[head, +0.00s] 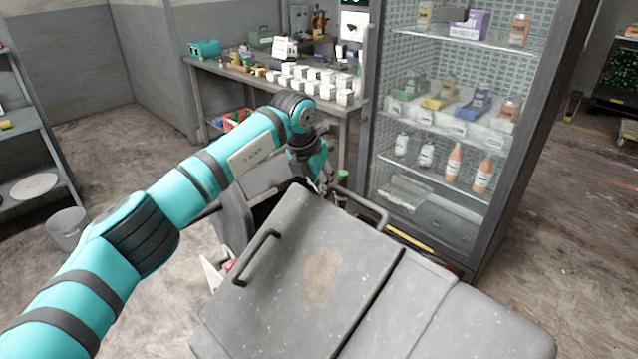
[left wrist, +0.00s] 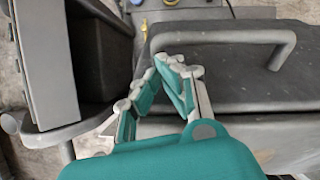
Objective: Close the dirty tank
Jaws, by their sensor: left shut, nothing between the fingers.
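A large grey machine body with a stained lid (head: 320,270) fills the front of the head view. This appears to be the tank unit; no label shows which part is the dirty tank. A dark bar handle (head: 257,258) is on the lid's left side. A grey loop handle (head: 368,208) stands at the far edge and also shows in the left wrist view (left wrist: 230,37). My left gripper (head: 328,188) is shut and empty near this loop handle, with its fingertips (left wrist: 166,66) just below and left of it in the wrist view. My right gripper is not in view.
A glass-front fridge (head: 450,120) with bottles stands close beyond the machine. A workbench (head: 270,82) with several white boxes is at the back. A grey panel beside a dark opening (head: 268,205) is under my arm.

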